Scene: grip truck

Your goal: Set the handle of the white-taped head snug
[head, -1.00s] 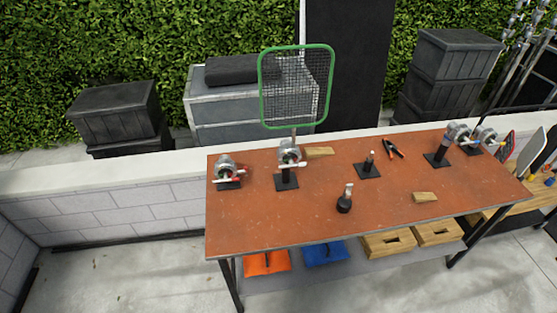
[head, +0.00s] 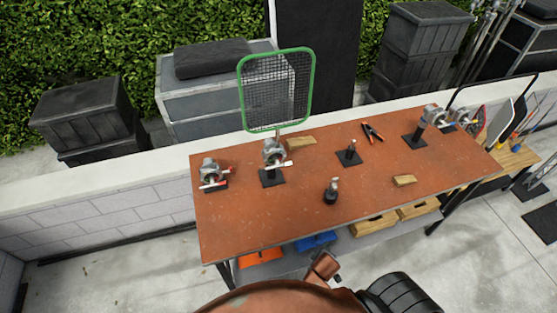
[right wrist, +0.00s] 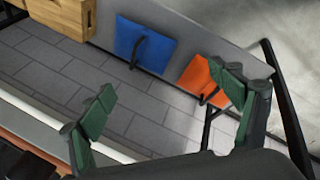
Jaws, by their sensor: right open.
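Two grip heads stand on black plates at the table's left end in the head view. One grey metal head (head: 272,152) holds the stem of a green-framed mesh (head: 277,90); a handle with a pale end sticks out at its right. Another grey head (head: 211,171) at far left has a red and white handle. Which one bears the white tape is too small to tell for certain. My right gripper (right wrist: 160,82) is open and empty, its green-padded fingers wide apart, with floor and low shelf behind them. My left gripper is not in view.
The rust-red table (head: 240,215) also carries a wood block (head: 404,180), a black clamp (head: 372,133), small posts and more heads at right. Blue (right wrist: 145,45) and orange (right wrist: 205,80) bags lie on the lower shelf. A low wall runs behind. The table's front left is clear.

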